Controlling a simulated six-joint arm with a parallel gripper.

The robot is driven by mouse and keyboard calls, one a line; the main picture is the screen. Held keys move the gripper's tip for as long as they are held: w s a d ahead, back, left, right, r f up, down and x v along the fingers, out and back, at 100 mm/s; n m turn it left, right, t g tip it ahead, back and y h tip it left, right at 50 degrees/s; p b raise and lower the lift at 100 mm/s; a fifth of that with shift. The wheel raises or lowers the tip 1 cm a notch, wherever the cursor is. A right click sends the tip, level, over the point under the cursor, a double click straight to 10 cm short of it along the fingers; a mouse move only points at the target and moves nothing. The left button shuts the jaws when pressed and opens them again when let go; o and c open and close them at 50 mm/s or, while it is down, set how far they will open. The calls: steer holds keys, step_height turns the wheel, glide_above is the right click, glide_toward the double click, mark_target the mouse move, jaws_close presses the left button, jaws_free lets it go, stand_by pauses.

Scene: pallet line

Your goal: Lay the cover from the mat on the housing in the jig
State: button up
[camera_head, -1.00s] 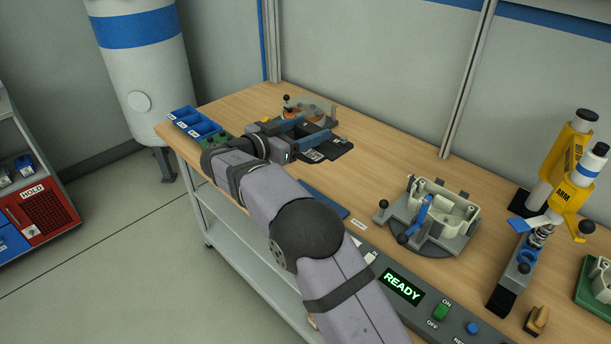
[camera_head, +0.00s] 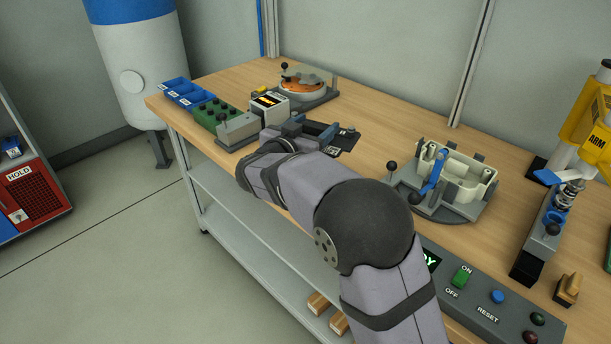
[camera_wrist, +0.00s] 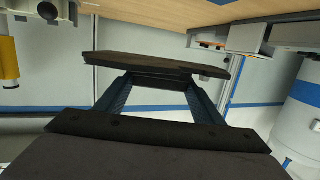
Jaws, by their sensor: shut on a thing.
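My gripper (camera_head: 318,132) is shut on a dark flat cover (camera_head: 345,142) with pale markings, left of the jig in the head view. In the wrist view, the cover (camera_wrist: 155,65) shows nearly edge-on across the fingertips (camera_wrist: 157,82). The cream housing (camera_head: 462,180) sits open-topped in the grey jig (camera_head: 430,205), which has a blue clamp lever (camera_head: 432,175) at its left side. The cover is well apart from the housing. The mat is hidden behind my arm.
A round fixture (camera_head: 303,90) with an orange part stands at the back left. Blue bins (camera_head: 185,92) and a green block (camera_head: 215,115) line the left end. A yellow and white device (camera_head: 590,125) stands right of the jig. Bare wood lies between cover and jig.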

steer(key=shift+w+a+f+n+t+y, duration=0.15)
steer(key=shift+w+a+f+n+y, duration=0.15)
steer(key=shift+a, duration=0.3)
steer(key=shift+w+a+f+n+t+y, duration=0.1)
steer(key=shift+a+f+n+t+y, duration=0.1)
steer(key=shift+a+f+y, duration=0.25)
steer(key=shift+a+f+p, duration=0.1)
steer(key=shift+f+p, duration=1)
steer(key=shift+f, duration=3.75)
steer(key=shift+f+b, duration=0.2)
steer(key=shift+b, duration=0.3)
steer(key=o, duration=1.1)
steer(key=shift+r+p, duration=0.35)
steer(key=shift+p, duration=0.3)
steer(key=b+v, duration=0.3)
steer(key=v, duration=0.7)
steer(key=shift+a+f, duration=0.15)
steer(key=shift+f, duration=0.05)
steer(key=shift+o, duration=0.4)
steer(key=shift+v, duration=0.95)
